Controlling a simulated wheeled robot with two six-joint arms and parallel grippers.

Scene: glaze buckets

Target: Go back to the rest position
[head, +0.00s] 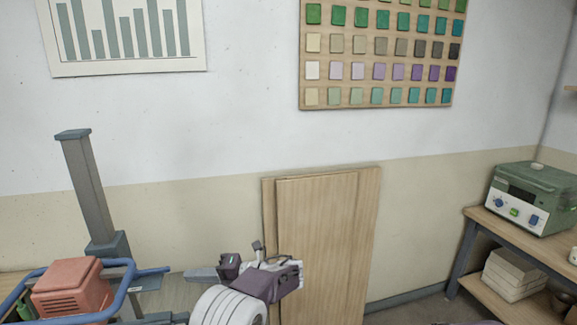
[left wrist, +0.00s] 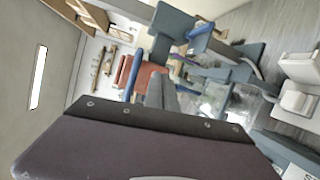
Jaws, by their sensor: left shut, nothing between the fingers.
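My left gripper (head: 203,274) is at the lower middle of the head view, at the end of a white and purple arm. Its fingers point left, shut, with nothing between them. It is in the air, right of a red machine (head: 75,290) in a blue tubular frame (head: 118,290). In the left wrist view the dark purple wrist housing fills the bottom, and the grey fingers (left wrist: 160,92) show beyond it. My right gripper is not in view.
Wooden boards (head: 325,235) lean on the wall behind the arm. A grey post (head: 85,185) stands at left. At right a bench (head: 490,222) carries a green device (head: 535,197), with pale boxes (head: 513,275) on its lower shelf. A board of glaze tiles (head: 380,55) hangs above.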

